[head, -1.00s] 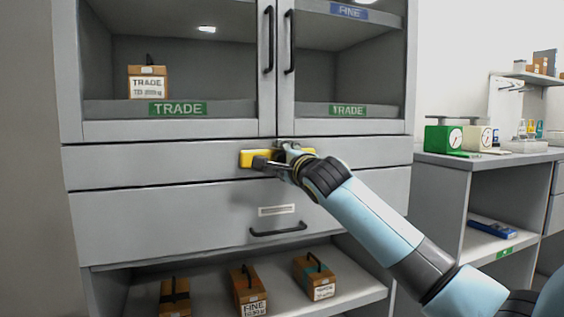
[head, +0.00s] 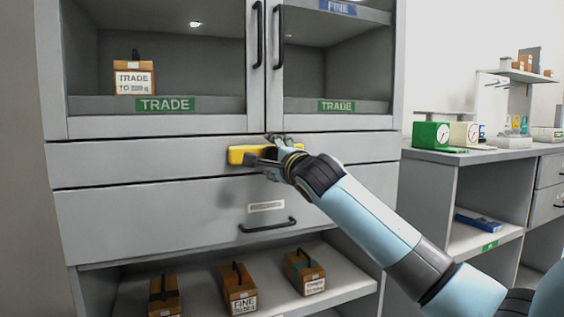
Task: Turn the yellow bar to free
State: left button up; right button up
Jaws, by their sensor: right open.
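The yellow bar (head: 240,154) lies level across the upper drawer front of the grey cabinet (head: 110,165), just below the glass doors. Whether the fingers touch the bar cannot be told. My left gripper is out of view.
Two upright black handles sit on the glass doors above. A drawer with a black handle (head: 267,226) is below. Wooden weight boxes (head: 239,287) stand on the lower shelf. At right, a counter holds a green scale (head: 430,135) and a cream scale (head: 463,133).

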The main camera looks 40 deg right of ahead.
jog(key=v, duration=1)
jog(key=shift+s, duration=0.25)
